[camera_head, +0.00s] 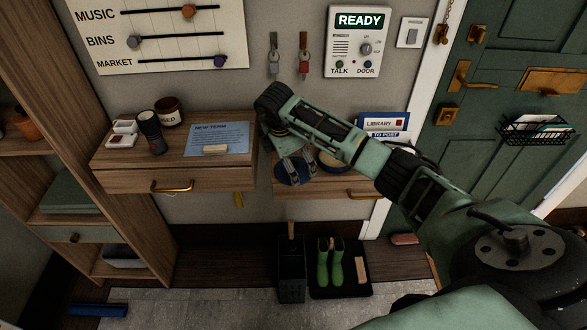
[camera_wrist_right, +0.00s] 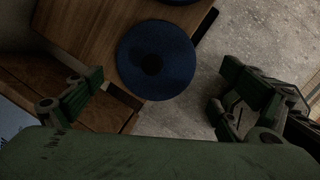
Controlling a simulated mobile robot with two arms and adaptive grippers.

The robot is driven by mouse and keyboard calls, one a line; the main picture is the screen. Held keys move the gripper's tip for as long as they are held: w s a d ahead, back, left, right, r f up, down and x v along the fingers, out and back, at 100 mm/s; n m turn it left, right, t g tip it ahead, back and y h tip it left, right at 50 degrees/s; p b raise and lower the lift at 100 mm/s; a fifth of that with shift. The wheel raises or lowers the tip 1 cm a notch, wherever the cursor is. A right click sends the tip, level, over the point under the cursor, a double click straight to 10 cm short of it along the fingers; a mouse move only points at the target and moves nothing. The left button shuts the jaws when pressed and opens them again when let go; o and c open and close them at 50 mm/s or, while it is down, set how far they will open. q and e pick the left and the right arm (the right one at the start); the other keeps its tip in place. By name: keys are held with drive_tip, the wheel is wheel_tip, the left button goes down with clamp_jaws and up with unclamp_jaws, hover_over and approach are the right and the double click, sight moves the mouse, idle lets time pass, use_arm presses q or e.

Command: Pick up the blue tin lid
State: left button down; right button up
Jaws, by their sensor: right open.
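The blue tin lid (camera_wrist_right: 150,78) is a round, dark blue disc with a darker spot at its middle. In the right wrist view it lies between the spread fingers of my right gripper (camera_wrist_right: 160,72), at the edge of a wooden surface. I see no finger touching it. In the head view my right gripper (camera_head: 291,168) points down over the right wall shelf (camera_head: 325,187), and blue shows around its fingers. The gripper is open and empty. My left gripper is not in view.
A second blue round thing (camera_wrist_right: 178,1) is cut off at the wrist view's top. The left shelf (camera_head: 120,178) carries a dark cup (camera_head: 150,132), a pot and a blue sheet (camera_head: 217,138). Green boots (camera_head: 330,262) stand below. A letter holder (camera_head: 384,122) stands behind my arm.

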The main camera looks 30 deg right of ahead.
sight(294, 165)
drive_tip(key=p+x, duration=0.1)
drive_tip(key=x, duration=0.3)
drive_tip(key=shift+f, duration=0.25)
drive_tip(key=shift+c, duration=0.3)
drive_tip(key=shift+s, duration=0.1)
drive_tip(key=c, duration=1.4)
